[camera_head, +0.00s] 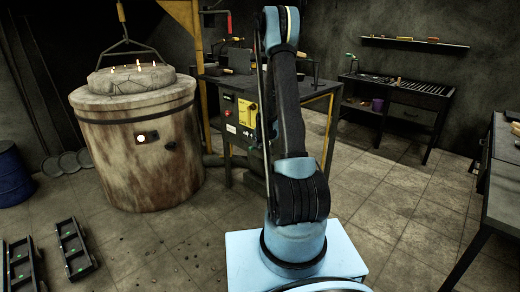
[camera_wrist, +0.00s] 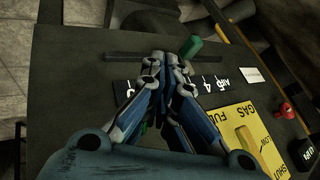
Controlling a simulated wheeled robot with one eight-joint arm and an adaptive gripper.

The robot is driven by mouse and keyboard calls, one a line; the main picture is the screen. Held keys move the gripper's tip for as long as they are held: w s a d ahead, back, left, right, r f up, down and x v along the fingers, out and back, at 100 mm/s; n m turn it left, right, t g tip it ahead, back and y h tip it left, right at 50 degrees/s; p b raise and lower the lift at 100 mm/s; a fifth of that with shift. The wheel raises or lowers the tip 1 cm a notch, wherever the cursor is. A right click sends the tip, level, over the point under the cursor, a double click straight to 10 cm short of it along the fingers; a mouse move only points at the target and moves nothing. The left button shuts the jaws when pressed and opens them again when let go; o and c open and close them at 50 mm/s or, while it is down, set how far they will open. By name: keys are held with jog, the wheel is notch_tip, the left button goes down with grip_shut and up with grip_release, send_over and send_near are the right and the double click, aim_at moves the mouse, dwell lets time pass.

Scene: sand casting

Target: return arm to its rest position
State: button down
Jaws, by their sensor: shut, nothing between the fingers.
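My gripper (camera_wrist: 165,60) shows in the wrist view with its two blue-grey fingers together at the tips and nothing between them. It is over a dark panel (camera_wrist: 75,65) with a yellow GAS label (camera_wrist: 240,120), a black AIR label and a green handle (camera_wrist: 190,47). I cannot tell whether the fingers touch the panel. In the head view my arm stands upright and bends at the top, away from the camera; my gripper is hidden behind it.
A furnace (camera_head: 140,150) with small flames on its lid stands left. A bench (camera_head: 410,105) stands at the back right, another table (camera_head: 505,180) at the right edge. Open floor lies between.

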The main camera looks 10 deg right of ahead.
jog(key=s+a+r+n+g, duration=0.1)
jog(key=s+r+n, duration=0.1)
jog(key=s+r, duration=0.85)
jog(key=s+r+n+g, duration=0.1)
jog(key=s+r+n, duration=0.1)
jog(key=s+r, duration=0.85)
jog(key=s+f+n+g, duration=0.1)
jog(key=s+f+n, duration=0.1)
jog(key=s, duration=1.4)
jog(key=s+a+f+n+g, duration=0.1)
jog(key=s+f+n+g, duration=0.1)
jog(key=s, duration=1.5)
jog(key=shift+f+n, duration=0.7)
jog(key=shift+n, duration=0.1)
jog(key=shift+a, duration=0.1)
jog(key=shift+w+f, duration=0.2)
jog(key=shift+w, duration=0.3)
